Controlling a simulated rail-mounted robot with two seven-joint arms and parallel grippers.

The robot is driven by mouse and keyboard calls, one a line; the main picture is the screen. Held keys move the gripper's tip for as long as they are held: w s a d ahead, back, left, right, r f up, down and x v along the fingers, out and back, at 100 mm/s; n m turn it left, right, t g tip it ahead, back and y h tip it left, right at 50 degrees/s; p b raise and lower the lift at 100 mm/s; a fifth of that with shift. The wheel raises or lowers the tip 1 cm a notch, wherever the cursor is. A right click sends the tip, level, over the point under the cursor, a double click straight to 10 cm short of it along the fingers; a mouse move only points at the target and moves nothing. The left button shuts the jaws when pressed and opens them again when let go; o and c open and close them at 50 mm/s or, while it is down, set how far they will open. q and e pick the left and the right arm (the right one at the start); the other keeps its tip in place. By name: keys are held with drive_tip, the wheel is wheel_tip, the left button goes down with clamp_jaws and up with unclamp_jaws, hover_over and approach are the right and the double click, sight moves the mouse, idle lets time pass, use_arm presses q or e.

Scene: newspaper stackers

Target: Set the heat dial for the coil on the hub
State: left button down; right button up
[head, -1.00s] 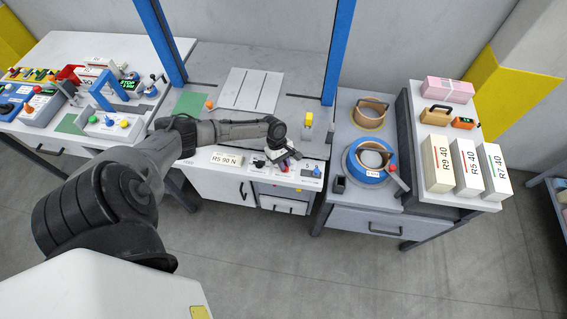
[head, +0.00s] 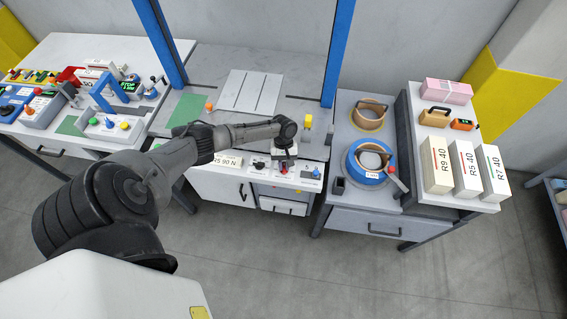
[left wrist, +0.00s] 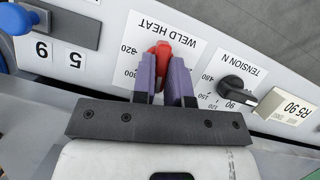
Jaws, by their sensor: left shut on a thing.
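The red heat dial (left wrist: 162,52) sits on the white panel under the label WELD HEAT, with printed numbers around it, 300 and 320 among them. My left gripper (left wrist: 166,76) has its purple fingers on either side of the dial and is shut on it. The fingers hide part of the dial and its scale. In the head view my left gripper (head: 284,164) points down onto the front panel of the middle bench. A blue coil (head: 360,177) and a tan coil (head: 369,118) lie on the right bench. My right gripper is not in view.
The black TENSION N dial (left wrist: 236,88) is right of the heat dial, with a card reading R5 90 (left wrist: 287,106) beyond it. A blue knob (left wrist: 14,18) is at the left. Boxes (head: 466,168) stand on the right shelf.

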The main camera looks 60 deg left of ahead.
use_arm(q)
drive_tip(key=m+g, duration=0.1)
drive_tip(key=m, duration=0.1)
drive_tip(key=m+y, duration=0.1)
drive_tip(key=m, duration=0.2)
drive_tip(key=shift+d+f+m+g+p, duration=0.2)
drive_tip(key=shift+m+g+p, duration=0.1)
drive_tip(key=shift+g+p, duration=0.1)
drive_tip(key=m+y+p, duration=0.1)
drive_tip(key=m+y, duration=0.1)
drive_tip(key=m, duration=0.3)
drive_tip(key=shift+g, duration=0.4)
drive_tip(key=shift+s+f+m+y, duration=0.1)
drive_tip(key=shift+m+y, duration=0.2)
drive_tip(key=c, duration=1.5)
unclamp_jaws()
drive_tip(key=shift+c, duration=0.2)
drive_tip(key=o, duration=0.4)
drive_tip(key=shift+a, duration=0.1)
drive_tip(key=shift+d, duration=0.25)
drive_tip(key=shift+a+r, duration=0.1)
drive_tip(key=shift+r, duration=0.2)
